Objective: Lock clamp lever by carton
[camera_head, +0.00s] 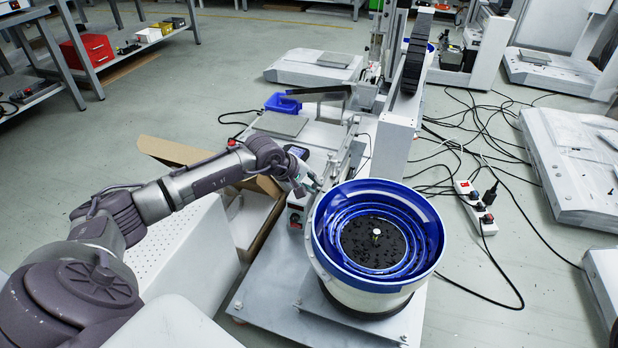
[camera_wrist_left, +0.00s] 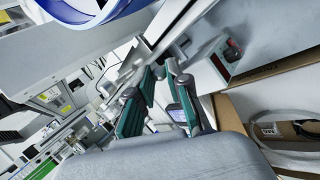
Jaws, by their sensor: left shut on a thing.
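My left gripper (camera_head: 312,184) reaches in beside the blue-rimmed bowl feeder, at the small controller and rail of the machine. In the left wrist view its two green-padded fingers (camera_wrist_left: 161,72) converge at the tips on a small part, which appears to be the clamp lever. The lever is mostly hidden by the fingers, and its angle cannot be told. The open cardboard carton (camera_head: 265,187) stands left of the gripper, partly behind my left arm. The carton also shows at the lower right of the left wrist view (camera_wrist_left: 243,112). My right gripper is out of view.
The bowl feeder (camera_head: 427,262) with dark small parts stands close to the gripper's right. A white controller box (camera_head: 297,212) is just below it. A blue bin (camera_head: 283,103) lies farther back. Cables and a power strip (camera_head: 476,207) lie on the floor at right.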

